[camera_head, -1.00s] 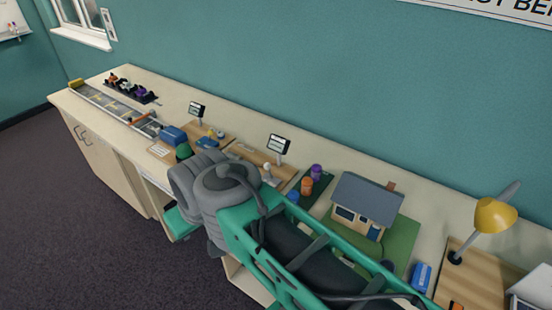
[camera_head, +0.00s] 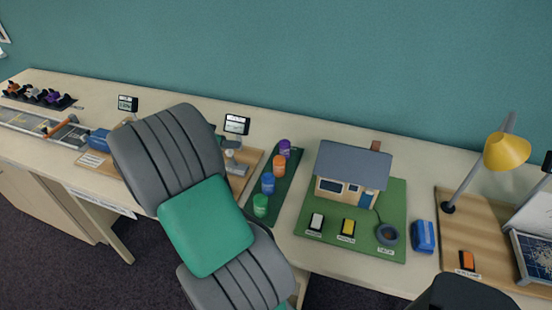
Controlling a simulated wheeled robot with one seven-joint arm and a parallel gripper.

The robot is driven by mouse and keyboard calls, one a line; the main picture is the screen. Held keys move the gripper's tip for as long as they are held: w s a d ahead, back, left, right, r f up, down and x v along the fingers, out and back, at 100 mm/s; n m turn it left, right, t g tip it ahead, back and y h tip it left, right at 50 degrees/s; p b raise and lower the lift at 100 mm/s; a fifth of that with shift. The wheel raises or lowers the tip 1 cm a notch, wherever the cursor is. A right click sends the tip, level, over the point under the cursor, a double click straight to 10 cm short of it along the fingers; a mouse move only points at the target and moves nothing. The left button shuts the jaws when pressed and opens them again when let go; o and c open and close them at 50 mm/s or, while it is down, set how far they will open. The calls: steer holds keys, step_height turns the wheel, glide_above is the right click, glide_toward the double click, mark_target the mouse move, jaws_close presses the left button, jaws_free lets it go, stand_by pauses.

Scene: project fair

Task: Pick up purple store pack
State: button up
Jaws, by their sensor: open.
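The purple store pack (camera_head: 284,148) is a small upright cylinder at the far end of a dark green mat (camera_head: 290,182) on the long bench. Next to it on the same mat stand an orange pack (camera_head: 279,166), a blue pack (camera_head: 267,184) and a green pack (camera_head: 260,205), in a row running toward the front edge. My grey and green arm fills the space left of and in front of the mat. My gripper does not show in this view. Nothing covers the purple pack.
Right of the mat stands a model house (camera_head: 348,185) on a green board (camera_head: 395,220) with labelled switches. A yellow lamp (camera_head: 507,150) stands farther right. A small display (camera_head: 236,124) stands left of the mat. The teal wall closes off the back.

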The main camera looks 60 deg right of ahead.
mark_target(281, 144)
steer(key=s+d+f+m+g, duration=0.1)
steer(key=s+d+f, duration=0.1)
steer(key=d, duration=0.1)
steer(key=s+d+f+m+g+h+b, duration=0.1)
steer(key=s+d+m+g, duration=0.1)
steer(key=s+d, duration=0.1)
steer(key=s+d+f+m+g+h, duration=0.1)
steer(key=s+d+f, duration=0.1)
steer(key=s+d, duration=0.1)
steer(key=shift+f+g, duration=0.3)
steer(key=shift+f, duration=0.05)
steer(key=p+x, duration=0.1)
steer(key=x, duration=0.6)
steer(key=shift+d+r+p, duration=0.1)
steer(key=shift+d+p, duration=0.05)
steer(key=shift+p, duration=0.25)
jaws_close()
